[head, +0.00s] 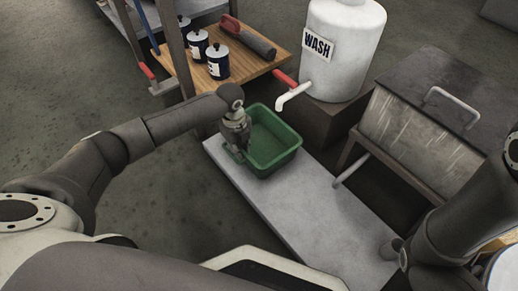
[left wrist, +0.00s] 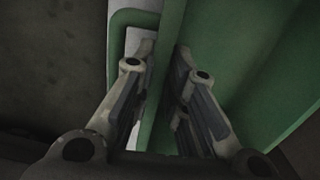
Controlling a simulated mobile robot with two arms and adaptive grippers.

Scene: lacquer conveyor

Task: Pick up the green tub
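The green tub (head: 275,166) is an open rectangular tub standing upright on the far end of a long pale slab. It looks empty. My left gripper (head: 240,149) points down at the tub's left wall. In the left wrist view, the gripper's two fingers (left wrist: 164,52) are apart, one on each side of the tub's green wall (left wrist: 172,30). A gap shows beside the wall, so the fingers do not look closed on it. A green handle-like loop (left wrist: 117,45) shows left of the fingers.
The pale slab (head: 300,220) runs toward me, clear in front of the tub. A white WASH tank (head: 345,45) with a spout (head: 292,95) stands behind. A lidded metal box (head: 425,105) is at right. A wooden table (head: 262,68) holds dark cans and a red-handled tool.

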